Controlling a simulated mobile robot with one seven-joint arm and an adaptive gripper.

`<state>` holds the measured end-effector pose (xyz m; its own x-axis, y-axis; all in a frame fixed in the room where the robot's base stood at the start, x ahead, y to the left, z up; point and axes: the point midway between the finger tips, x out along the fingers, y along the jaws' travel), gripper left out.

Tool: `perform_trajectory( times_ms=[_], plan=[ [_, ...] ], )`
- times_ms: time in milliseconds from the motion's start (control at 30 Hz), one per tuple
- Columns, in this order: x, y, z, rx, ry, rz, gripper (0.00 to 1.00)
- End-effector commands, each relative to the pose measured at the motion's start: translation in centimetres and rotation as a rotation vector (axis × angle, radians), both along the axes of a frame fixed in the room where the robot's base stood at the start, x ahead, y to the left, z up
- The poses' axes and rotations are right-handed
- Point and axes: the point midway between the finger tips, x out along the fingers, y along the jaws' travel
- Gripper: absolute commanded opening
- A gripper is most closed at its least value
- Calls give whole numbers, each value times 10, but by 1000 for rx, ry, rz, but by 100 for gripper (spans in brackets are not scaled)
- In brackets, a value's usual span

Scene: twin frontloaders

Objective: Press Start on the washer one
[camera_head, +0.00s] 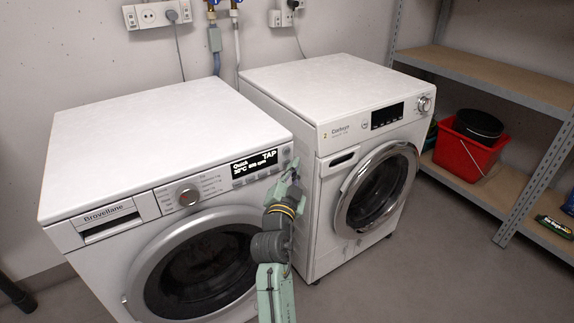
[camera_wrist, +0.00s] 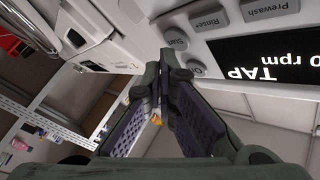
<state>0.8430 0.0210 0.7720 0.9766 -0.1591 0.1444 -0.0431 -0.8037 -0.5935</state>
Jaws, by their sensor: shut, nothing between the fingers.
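The left machine (camera_head: 85,165), marked Brovellane, is a white frontloader with a round dial and a lit display (camera_head: 254,163) reading Quick, 30°C and TAP. My gripper (camera_head: 292,170) is at the right end of its control panel, partly covering the buttons there. In the wrist view, my gripper (camera_wrist: 168,62) is shut and empty, its fingertips close beside the round Start button (camera_wrist: 174,37). I cannot tell whether they touch it. The Rinse+ button (camera_wrist: 207,20), the Prewash button (camera_wrist: 270,8) and the display (camera_wrist: 270,65) are nearby.
A second white frontloader (camera_head: 340,85), marked 2, stands close on the right with its door shut. Further right, a grey metal shelf unit (camera_head: 490,75) holds a red bucket (camera_head: 465,155) and a black tub. Open floor lies in front of the machines.

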Motion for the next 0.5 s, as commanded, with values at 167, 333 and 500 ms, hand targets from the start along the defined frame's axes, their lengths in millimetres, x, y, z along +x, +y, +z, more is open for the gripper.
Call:
perform_trajectory(
  times_ms=[167,333,500],
  plan=[
    [5,4,-1,0,0,0,0],
    [5,4,0,0,1,1,0],
    [5,4,0,0,0,0,0]
  ],
)
